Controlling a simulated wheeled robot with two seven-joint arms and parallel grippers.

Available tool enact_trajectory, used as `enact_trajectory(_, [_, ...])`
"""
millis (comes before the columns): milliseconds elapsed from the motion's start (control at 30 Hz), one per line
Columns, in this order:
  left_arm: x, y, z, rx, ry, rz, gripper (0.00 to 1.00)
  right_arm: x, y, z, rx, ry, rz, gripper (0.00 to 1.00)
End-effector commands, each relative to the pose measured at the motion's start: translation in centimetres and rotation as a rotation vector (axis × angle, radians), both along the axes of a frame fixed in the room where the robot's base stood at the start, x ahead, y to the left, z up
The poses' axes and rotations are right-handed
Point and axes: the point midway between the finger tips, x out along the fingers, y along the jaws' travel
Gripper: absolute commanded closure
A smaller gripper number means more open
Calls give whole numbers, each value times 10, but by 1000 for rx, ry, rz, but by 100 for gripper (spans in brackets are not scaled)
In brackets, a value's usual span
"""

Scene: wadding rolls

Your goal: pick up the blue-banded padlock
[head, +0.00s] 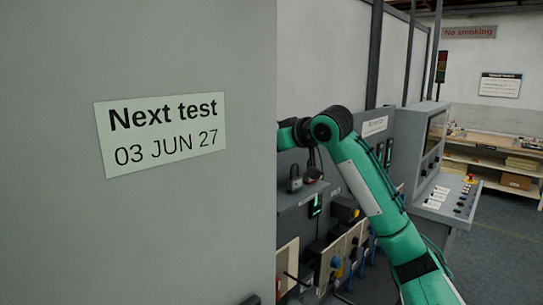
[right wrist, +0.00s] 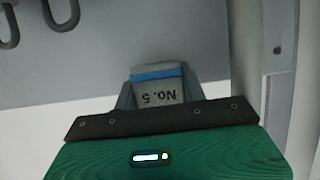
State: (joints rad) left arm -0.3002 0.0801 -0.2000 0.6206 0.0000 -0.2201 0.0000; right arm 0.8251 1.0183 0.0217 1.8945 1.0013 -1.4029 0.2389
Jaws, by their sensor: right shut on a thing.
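The blue-banded padlock (right wrist: 157,84) shows in the right wrist view as a grey body with a blue stripe and upside-down "NO. 5" lettering. My right gripper (right wrist: 158,92) is shut on it, with a dark finger on either side. Its shackle cannot be made out. In the head view my right arm reaches in from the right, and its gripper and the held padlock are hidden behind the grey panel. My left gripper is in neither view.
A grey panel (head: 190,240) with a test label (head: 162,132) fills the left of the head view. A greenish padlock (head: 294,186) hangs beside a dark reddish one (head: 312,176) below my arm. Dark curved hooks (right wrist: 62,14) show in the right wrist view.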

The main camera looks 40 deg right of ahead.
Motion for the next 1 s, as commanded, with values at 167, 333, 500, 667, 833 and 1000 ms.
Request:
enact_trajectory(167, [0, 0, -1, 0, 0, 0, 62, -1, 0, 18, 0, -3, -1, 85])
enact_trajectory(333, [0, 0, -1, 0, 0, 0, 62, 0, 0, 34, 1, -3, 0, 85])
enact_trajectory(500, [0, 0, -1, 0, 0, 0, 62, 0, 0, 49, 1, -3, 0, 85])
enact_trajectory(667, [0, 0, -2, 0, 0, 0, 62, 0, 0, 60, 1, -3, 0, 85])
enact_trajectory(833, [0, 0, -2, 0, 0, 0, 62, 0, 0, 66, 1, 0, -1, 85])
enact_trajectory(1000, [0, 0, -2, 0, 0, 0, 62, 0, 0, 69, 0, 0, -1, 85])
